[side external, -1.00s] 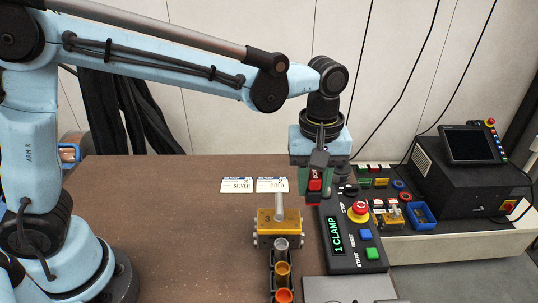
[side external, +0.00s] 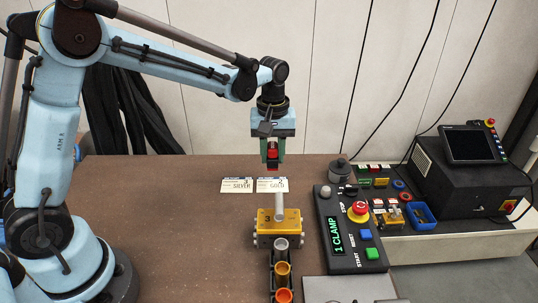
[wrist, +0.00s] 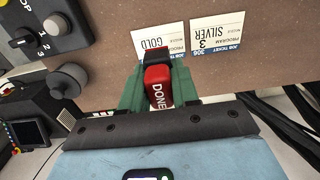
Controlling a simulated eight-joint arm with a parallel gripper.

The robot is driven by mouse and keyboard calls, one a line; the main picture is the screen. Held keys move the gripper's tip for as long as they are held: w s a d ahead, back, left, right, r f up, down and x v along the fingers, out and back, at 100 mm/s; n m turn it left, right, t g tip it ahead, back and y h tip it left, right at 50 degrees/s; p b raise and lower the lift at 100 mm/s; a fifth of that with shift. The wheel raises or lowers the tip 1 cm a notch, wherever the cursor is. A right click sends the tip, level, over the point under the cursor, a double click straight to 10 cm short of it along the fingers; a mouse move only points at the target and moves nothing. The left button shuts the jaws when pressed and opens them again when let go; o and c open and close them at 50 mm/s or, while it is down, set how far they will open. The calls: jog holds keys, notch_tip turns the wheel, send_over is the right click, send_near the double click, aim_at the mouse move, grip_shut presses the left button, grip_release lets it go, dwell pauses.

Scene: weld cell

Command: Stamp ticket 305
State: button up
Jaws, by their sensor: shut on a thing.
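My gripper (side external: 271,158) is shut on a red stamp (wrist: 157,88) marked DONE, with a dark top end in the wrist view. The stamp is held upright above the back of the table in the side view. Two white job tickets with blue headers lie side by side. The SILVER ticket (side external: 237,186), program 3, is on the left. The GOLD ticket (side external: 272,185) is on the right, just below the stamp in the picture. In the wrist view, the gripper partly hides the GOLD ticket (wrist: 150,42); the SILVER ticket (wrist: 210,36) is clear.
A yellow fixture (side external: 265,228) with an upright pin and a rack of cups (side external: 282,269) stand in front of the tickets. A control box (side external: 347,235) reading 1 CLAMP is at the right, with a round grey knob-like object (side external: 339,168) behind it. The table's left side is clear.

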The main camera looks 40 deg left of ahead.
jog(key=shift+f, duration=2.6)
jog(key=shift+f, duration=0.55)
jog(key=shift+r, duration=3.5)
jog(key=shift+d, duration=0.1)
